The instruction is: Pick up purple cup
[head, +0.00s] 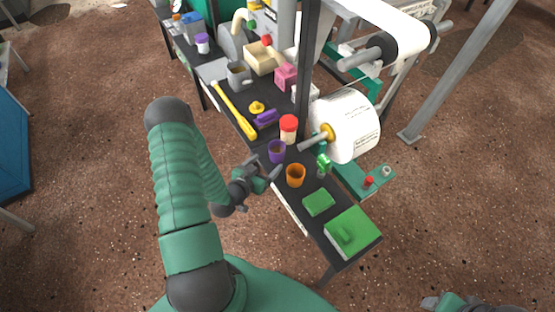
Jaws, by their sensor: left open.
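The purple cup (277,151) stands upright on the dark narrow table, near its left edge, between a red-lidded jar and an orange cup. My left gripper (266,169) is open and empty, just to the lower left of the purple cup at the table's edge. Its fingers point toward the cup, and no contact is clear. My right gripper (445,302) shows only partly at the bottom right, far from the cup; its jaws cannot be made out.
The orange cup (296,175) and the red-lidded jar (288,129) stand close to the purple cup. A yellow hammer (235,110) and a purple block (266,117) lie farther back. A paper roll (346,126) hangs at the right. Green blocks (318,203) occupy the near end.

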